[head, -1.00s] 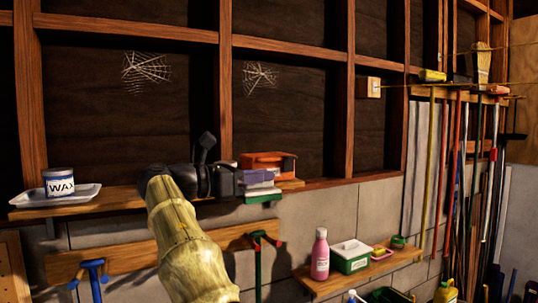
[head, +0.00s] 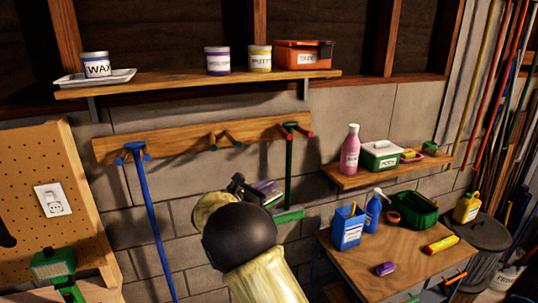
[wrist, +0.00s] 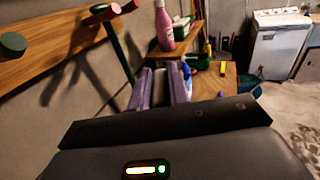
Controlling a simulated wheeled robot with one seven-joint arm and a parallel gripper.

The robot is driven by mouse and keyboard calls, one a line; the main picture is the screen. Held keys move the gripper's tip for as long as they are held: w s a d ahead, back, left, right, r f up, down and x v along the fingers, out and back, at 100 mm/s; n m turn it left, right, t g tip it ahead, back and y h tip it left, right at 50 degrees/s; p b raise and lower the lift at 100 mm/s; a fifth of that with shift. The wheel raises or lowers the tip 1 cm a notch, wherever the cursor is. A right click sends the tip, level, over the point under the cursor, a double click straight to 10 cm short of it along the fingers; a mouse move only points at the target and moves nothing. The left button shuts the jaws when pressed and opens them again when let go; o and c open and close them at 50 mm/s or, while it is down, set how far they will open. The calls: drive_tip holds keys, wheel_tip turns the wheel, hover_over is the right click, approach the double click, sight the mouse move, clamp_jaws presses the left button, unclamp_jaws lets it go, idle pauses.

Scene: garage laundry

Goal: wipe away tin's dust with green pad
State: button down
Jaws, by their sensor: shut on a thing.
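My gripper (head: 264,191) is low in front of the wall, below the peg rail, its purple fingers also showing in the wrist view (wrist: 160,88). Three tins stand upright on the upper shelf: a white WAX tin (head: 96,66) in a tray, a purple-labelled tin (head: 217,62) and a yellowish PUTTY tin (head: 260,59). The gripper is well below them. I cannot make out dust on any tin.
The upper shelf (head: 165,84) also holds an orange toolbox (head: 303,55). A blue-handled tool (head: 155,225) and a green-handled one (head: 289,165) hang from the rail. At right, a lower shelf (head: 345,179) holds a pink bottle (head: 350,150); a cluttered worktable (head: 350,272) stands below.

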wheel_tip(320, 180, down, 15)
drive_tip(key=s+d+n+t+y+b, duration=0.1)
drive_tip(key=s+n+t+y+b, duration=0.1)
drive_tip(key=n+t+y, duration=0.15)
drive_tip(key=s+d+f+n+y+b, duration=0.1)
drive_tip(key=s+d+f+n+y, duration=0.1)
drive_tip(key=s+f, duration=0.4)
drive_tip(key=s+d+f+n+t+y+b, duration=0.1)
drive_tip(key=s+d+f+y, duration=0.3)
drive_tip(key=f, duration=1)
drive_tip(key=s+d+f+n+t+y+b, duration=0.1)
drive_tip(key=s+d+f+n+y+b, duration=0.1)
drive_tip(key=s+f, duration=0.5)
drive_tip(key=d+f+n+y, duration=0.1)
drive_tip(key=d+f+y, duration=0.1)
drive_tip(key=d+f, duration=0.1)
drive_tip(key=shift+s+d+f, duration=0.35)
drive_tip(key=shift+d+f, duration=0.05)
drive_tip(key=shift+f, duration=0.05)
drive_tip(key=shift+t, duration=0.25)
